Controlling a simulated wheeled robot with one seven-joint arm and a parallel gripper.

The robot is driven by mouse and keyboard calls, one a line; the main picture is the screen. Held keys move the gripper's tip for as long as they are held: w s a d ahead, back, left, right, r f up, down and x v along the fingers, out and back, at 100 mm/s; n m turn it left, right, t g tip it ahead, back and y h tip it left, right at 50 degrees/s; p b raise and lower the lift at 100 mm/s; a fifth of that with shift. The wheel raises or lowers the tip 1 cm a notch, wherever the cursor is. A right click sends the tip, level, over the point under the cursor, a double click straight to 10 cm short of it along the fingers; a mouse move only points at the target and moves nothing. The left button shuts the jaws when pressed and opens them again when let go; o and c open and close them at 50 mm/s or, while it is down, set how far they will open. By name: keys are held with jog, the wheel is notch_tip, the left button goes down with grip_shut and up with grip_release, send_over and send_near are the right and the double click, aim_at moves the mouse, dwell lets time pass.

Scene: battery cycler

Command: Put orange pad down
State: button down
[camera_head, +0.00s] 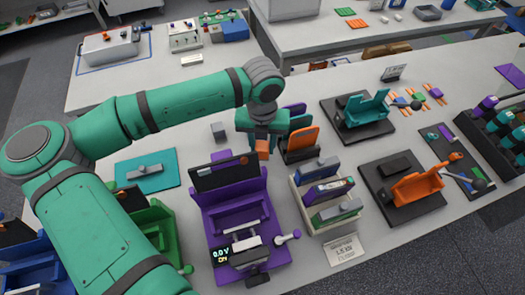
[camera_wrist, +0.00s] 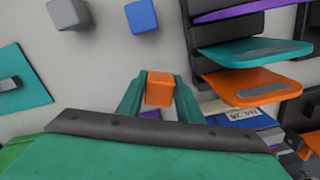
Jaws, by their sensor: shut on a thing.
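My gripper (camera_head: 263,142) is shut on a small orange block (camera_wrist: 159,89), which I take for the orange pad. The orange block (camera_head: 263,150) hangs below the fingers over the bench (camera_head: 229,137), behind the purple cycler (camera_head: 236,212). In the wrist view both green fingers (camera_wrist: 159,94) flank it. I see no contact between it and the bench. A larger orange slab (camera_head: 302,140) sits in a dark stand just right of my gripper, with teal and purple slabs behind it. It also shows in the wrist view (camera_wrist: 262,87).
A grey block (camera_head: 217,131) stands left of my gripper; a blue block (camera_wrist: 141,15) shows in the wrist view. A teal plate (camera_head: 147,172) lies further left. A bin of upright cartridges (camera_head: 325,187) stands at the front right. Bare bench lies between the blocks and the stand.

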aim_at(262, 152)
jog(key=shift+f, duration=1.8)
jog(key=shift+f, duration=0.15)
jog(key=c, duration=1.3)
grip_release()
jog(key=shift+o, duration=0.2)
notch_tip(262, 152, up, 12)
jog(key=shift+s+r, duration=0.15)
jog(key=shift+r, duration=0.05)
